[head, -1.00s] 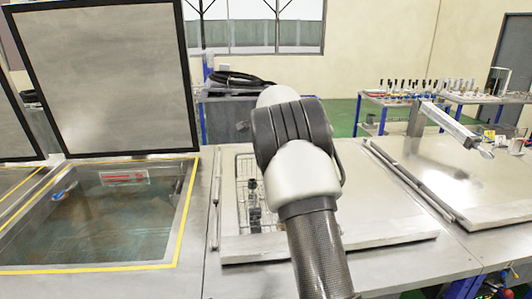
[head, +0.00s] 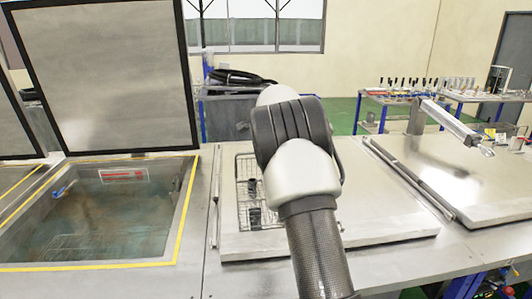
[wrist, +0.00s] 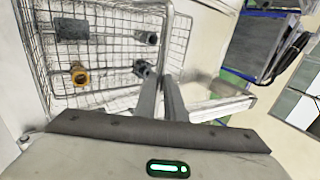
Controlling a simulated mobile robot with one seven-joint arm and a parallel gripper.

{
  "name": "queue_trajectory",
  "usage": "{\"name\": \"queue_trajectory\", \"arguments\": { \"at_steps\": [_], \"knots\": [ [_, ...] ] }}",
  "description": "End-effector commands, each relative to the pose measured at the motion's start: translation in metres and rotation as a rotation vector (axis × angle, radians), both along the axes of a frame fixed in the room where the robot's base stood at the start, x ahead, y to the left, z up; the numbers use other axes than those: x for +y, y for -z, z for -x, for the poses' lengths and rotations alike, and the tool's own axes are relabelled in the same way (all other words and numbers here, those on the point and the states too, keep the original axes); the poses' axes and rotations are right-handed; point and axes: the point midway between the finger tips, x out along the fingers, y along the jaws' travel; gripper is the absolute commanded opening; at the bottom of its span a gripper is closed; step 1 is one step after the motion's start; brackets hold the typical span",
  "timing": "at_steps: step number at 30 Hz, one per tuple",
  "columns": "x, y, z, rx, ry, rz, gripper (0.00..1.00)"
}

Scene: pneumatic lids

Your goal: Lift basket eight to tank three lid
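A wire basket (head: 243,215) is at the left part of a closed metal lid (head: 375,225), partly hidden behind my arm in the head view. Whether it rests on the lid or hangs just above it I cannot tell. In the wrist view the basket (wrist: 110,103) holds several parts, among them a brass-coloured one and grey ones. My gripper (wrist: 165,78) has its fingers close together at the basket's near rim and appears shut on it. The gripper is hidden in the head view. No number is readable on basket or lid.
An open tank (head: 183,215) with water and a raised lid (head: 115,75) is at the left; a faint wire shape shows under the water. Another closed lid (head: 460,185) with a metal arm above it is at the right. Benches with bottles stand behind.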

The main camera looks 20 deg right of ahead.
Motion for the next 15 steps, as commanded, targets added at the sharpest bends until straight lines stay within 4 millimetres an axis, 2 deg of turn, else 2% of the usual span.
{"name": "queue_trajectory", "arguments": {
  "at_steps": [1, 3, 9, 10, 15],
  "knots": [
    [0.000, -0.006, -0.002, -0.010, 0.000, 0.002, 0.18],
    [0.000, -0.005, -0.001, -0.009, 0.000, 0.002, 0.29],
    [0.000, -0.002, -0.001, -0.004, 0.000, 0.001, 0.29],
    [0.000, 0.004, 0.001, 0.009, 0.000, -0.002, 0.29],
    [0.001, -0.003, 0.004, 0.005, 0.000, -0.001, 0.29]
  ]
}}
